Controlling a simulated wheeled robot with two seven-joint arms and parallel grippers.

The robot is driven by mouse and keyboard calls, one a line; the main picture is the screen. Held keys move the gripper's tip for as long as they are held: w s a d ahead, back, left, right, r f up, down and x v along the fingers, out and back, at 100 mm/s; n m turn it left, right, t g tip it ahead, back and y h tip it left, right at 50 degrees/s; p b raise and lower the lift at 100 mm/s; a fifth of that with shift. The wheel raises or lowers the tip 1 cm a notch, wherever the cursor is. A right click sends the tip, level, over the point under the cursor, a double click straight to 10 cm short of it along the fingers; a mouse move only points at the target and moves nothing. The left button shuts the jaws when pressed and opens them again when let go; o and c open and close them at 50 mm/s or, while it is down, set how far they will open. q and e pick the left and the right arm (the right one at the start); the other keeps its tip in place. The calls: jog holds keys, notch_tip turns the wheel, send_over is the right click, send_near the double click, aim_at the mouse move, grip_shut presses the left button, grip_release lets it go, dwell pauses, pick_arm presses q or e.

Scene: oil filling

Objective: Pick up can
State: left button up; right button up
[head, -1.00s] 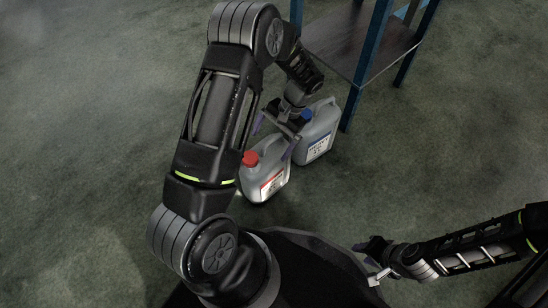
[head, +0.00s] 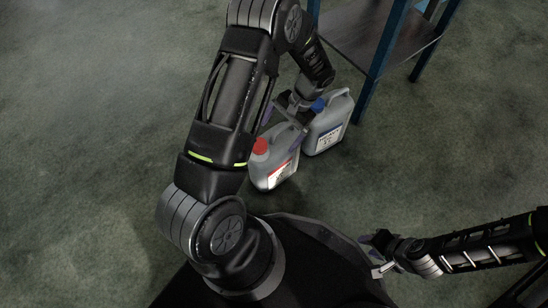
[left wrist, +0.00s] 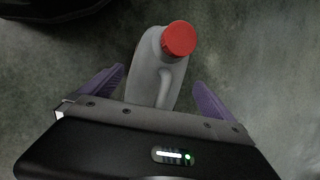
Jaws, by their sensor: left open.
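A grey can with a red cap (head: 273,168) stands on the floor in the middle of the head view. In the left wrist view the same can (left wrist: 148,75) shows its red cap and handle, with its near end hidden behind the gripper body. A second grey can with a blue cap (head: 327,126) stands just behind it to the right. My left gripper (head: 283,128) is open above the red-capped can. In the left wrist view its two purple fingers (left wrist: 160,92) lie on either side of that can, apart from it. My right gripper (head: 378,255) is at the lower right, away from both cans.
A shelf or table with blue legs (head: 379,58) and a dark board (head: 365,35) stands at the upper right, close behind the blue-capped can. The floor (head: 90,110) left of the cans is clear.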

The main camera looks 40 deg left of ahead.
aim_at(274, 144)
pick_arm(q)
jog(key=b+x, duration=0.2)
jog(key=x, duration=0.2)
jog(key=shift+f, duration=0.2)
jog(key=shift+s+a+f+b, duration=0.1)
jog(key=shift+s+f+b, duration=0.15)
jog(key=shift+f+b, duration=0.15)
jog(key=c, duration=1.7)
jog(key=shift+r, duration=0.1)
notch_tip(274, 144, up, 9)
jog(key=p, duration=0.4)
jog(key=shift+r, duration=0.45)
jog(key=shift+c, duration=0.2)
